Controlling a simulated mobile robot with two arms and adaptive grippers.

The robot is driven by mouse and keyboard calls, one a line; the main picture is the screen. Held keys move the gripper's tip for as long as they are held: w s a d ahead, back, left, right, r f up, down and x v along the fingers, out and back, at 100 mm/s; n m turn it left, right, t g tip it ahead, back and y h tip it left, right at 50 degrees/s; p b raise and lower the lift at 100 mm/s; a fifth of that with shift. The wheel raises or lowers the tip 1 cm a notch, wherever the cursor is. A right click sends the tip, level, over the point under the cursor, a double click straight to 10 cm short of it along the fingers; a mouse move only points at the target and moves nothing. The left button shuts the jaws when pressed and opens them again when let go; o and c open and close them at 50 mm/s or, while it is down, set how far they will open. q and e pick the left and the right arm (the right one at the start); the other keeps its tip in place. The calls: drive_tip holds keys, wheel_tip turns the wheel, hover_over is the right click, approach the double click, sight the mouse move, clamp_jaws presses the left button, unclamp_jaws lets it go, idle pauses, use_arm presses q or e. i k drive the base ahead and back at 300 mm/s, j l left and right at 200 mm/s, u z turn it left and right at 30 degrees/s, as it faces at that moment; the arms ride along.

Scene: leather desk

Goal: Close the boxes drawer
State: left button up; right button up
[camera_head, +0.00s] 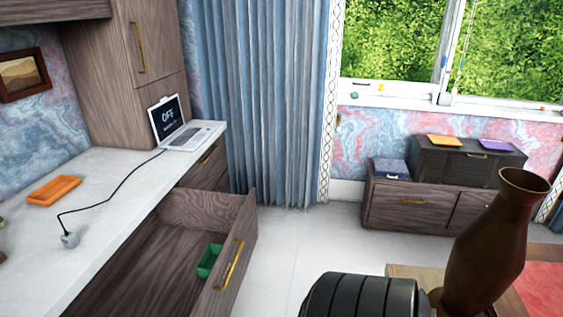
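A wooden drawer (206,212) under the white desk top stands pulled out, at the lower left to middle of the head view. Its front carries a vertical-looking gold handle (230,264) and faces right. A green box (209,261) lies inside, close to the front panel. The rest of the visible drawer floor looks bare, and its near end is cut off by the picture's lower edge. Neither of my grippers shows in this view.
The desk top (120,215) holds an orange tray (54,190), a cable and a laptop (183,125). A black ribbed object (360,296) and a brown vase (492,245) stand at the lower right. A low cabinet (410,205) is beyond. Pale floor (300,245) right of the drawer is clear.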

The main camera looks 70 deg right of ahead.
sight(154, 272)
drive_tip(key=z, duration=1.55)
drive_tip(key=i+u, duration=0.3)
drive_tip(key=i, duration=0.15)
